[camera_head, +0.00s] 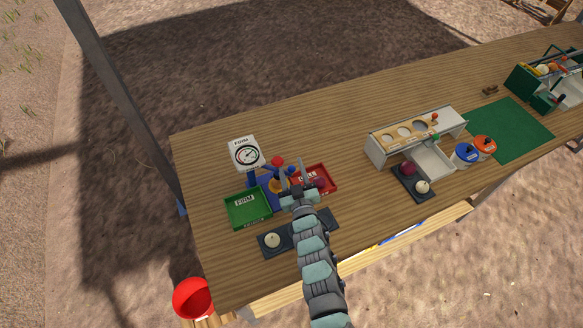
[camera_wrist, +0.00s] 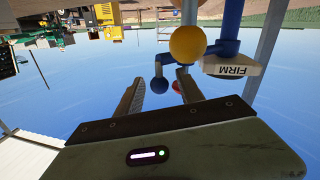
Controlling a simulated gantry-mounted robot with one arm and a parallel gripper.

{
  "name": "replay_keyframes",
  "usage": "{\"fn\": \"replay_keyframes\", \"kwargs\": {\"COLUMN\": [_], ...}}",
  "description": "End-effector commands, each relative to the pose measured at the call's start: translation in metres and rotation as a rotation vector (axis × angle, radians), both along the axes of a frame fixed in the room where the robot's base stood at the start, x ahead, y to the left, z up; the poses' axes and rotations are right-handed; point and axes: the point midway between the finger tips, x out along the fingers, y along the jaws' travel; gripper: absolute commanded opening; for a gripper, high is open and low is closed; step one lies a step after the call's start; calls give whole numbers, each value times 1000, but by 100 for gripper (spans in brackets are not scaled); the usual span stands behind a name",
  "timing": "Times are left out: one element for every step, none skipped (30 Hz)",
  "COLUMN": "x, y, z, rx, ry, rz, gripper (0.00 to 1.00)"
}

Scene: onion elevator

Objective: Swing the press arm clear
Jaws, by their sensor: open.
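In the wrist view, my gripper (camera_wrist: 160,90) is open with nothing clearly held. A blue ball-ended part (camera_wrist: 159,85) and a red ball (camera_wrist: 177,87) show between or beyond the fingers; contact cannot be told. The yellow ball (camera_wrist: 187,43) shows beyond them.
A FIRM dial (camera_head: 246,153) stands behind the press. A dark tray with a pale onion (camera_head: 272,240) lies in front. To the right are a holed rack (camera_head: 405,133), a dark tray with two onions, two lidded pots (camera_head: 466,153) and a green mat (camera_head: 510,130).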

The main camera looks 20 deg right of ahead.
Motion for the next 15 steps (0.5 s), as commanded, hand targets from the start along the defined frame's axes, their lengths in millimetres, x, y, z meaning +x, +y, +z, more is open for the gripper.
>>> {"fn": "replay_keyframes", "kwargs": {"x": [0,0,0,0,0,0,0,0,0,0,0,0,0,0,0], "y": [0,0,0,0,0,0,0,0,0,0,0,0,0,0,0], "z": [0,0,0,0,0,0,0,0,0,0,0,0,0,0,0], "rx": [0,0,0,0,0,0,0,0,0,0,0,0,0,0,0], "ry": [0,0,0,0,0,0,-1,0,0,0,-1,-1,-1,-1,-1], "rz": [0,0,0,0,0,0,0,0,0,0,0,0,0,0,0], "gripper": [45,45,45,45,45,45,43,40,37,35,32,29,27,24,21]}}
